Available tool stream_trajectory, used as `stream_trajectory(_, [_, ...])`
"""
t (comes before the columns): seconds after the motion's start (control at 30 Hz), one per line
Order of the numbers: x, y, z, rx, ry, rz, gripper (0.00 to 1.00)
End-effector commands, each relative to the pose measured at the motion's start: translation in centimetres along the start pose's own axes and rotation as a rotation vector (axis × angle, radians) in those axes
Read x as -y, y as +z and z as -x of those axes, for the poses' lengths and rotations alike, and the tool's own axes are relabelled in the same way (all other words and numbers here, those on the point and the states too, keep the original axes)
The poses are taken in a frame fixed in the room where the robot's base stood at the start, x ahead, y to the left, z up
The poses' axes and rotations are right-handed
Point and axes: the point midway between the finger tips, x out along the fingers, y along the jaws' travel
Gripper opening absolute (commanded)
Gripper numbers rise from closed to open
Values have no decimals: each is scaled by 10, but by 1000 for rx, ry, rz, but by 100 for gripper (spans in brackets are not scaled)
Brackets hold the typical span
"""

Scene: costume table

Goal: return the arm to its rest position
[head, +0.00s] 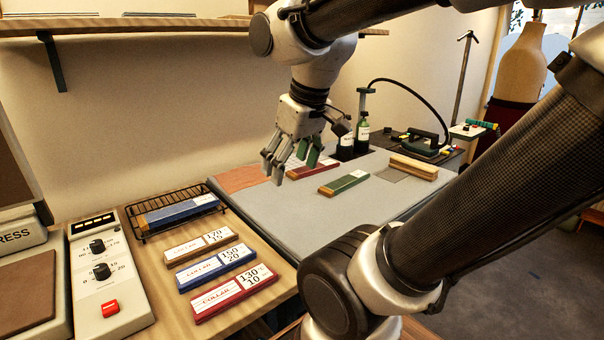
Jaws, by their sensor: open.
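My gripper (289,160) hangs from the arm above the left part of the grey work mat (290,215). It points down, with its fingers apart and nothing between them. A red labelled block (297,165) lies on the mat behind the fingers and is partly hidden by them. A green labelled block (343,183) lies on the mat just right of the gripper, apart from it. My arm crosses the right side of the view and hides part of the table.
A wire basket (137,219) holds a blue block. Three labelled blocks lie in front: brown (200,245), blue (217,268), red (234,293). A control box (115,285) stands left. Bottles (363,131) and an iron (424,142) stand behind. A shelf (150,27) hangs above.

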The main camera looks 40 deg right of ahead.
Motion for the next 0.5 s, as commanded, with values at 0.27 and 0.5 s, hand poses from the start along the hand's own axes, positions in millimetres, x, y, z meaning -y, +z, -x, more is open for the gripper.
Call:
stream_trajectory(0.27, [0, 34, -5, -32, 9, -132, 75])
stream_trajectory(0.5, [0, 33, -5, -31, 9, -129, 75])
